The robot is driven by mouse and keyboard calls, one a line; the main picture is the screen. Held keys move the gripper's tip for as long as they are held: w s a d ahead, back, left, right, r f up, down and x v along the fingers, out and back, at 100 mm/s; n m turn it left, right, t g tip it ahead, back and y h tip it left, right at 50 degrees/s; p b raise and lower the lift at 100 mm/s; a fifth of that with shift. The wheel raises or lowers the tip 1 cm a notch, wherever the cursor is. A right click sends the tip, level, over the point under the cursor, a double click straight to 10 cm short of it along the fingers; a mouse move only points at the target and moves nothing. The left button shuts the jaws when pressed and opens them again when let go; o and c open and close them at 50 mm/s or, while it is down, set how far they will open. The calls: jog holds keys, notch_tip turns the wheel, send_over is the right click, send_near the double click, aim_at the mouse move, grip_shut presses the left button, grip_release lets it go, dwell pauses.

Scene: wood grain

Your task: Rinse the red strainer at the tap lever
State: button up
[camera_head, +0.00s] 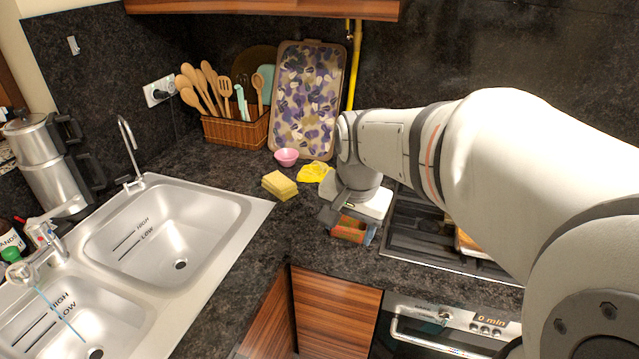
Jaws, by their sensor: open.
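I cannot make out a red strainer for certain. My gripper (338,214) points down over the counter, left of the hob and well to the right of the tap. It is open. An orange-and-green packet or box (349,229) shows just below it, partly hidden; contact cannot be told.
Yellow sponges (279,185) and a yellow cloth (314,173) lie left of my gripper. A utensil basket (235,130) and patterned tray (308,98) stand behind. A thin second tap (129,150) rises behind the far basin (165,230). Steel pots (50,165) stand left. The counter's front strip is clear.

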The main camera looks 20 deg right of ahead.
aim_at(351, 223)
jog(key=w+d+f+m+g+b, duration=0.1)
jog(key=w+d+f+m, duration=0.45)
jog(key=w+m, duration=0.25)
jog(key=w+d+f+m+g+b, duration=0.1)
jog(key=w+d+f+m, duration=0.4)
jog(key=w+d+m, duration=0.25)
jog(key=shift+m, duration=0.55)
jog(key=f, duration=0.2)
jog(key=f+p, duration=0.1)
jog(key=f, duration=0.2)
jog(key=w+f, duration=0.1)
jog(key=f, duration=0.2)
jog(key=shift+w+f, duration=0.1)
jog(key=shift+c, duration=0.2)
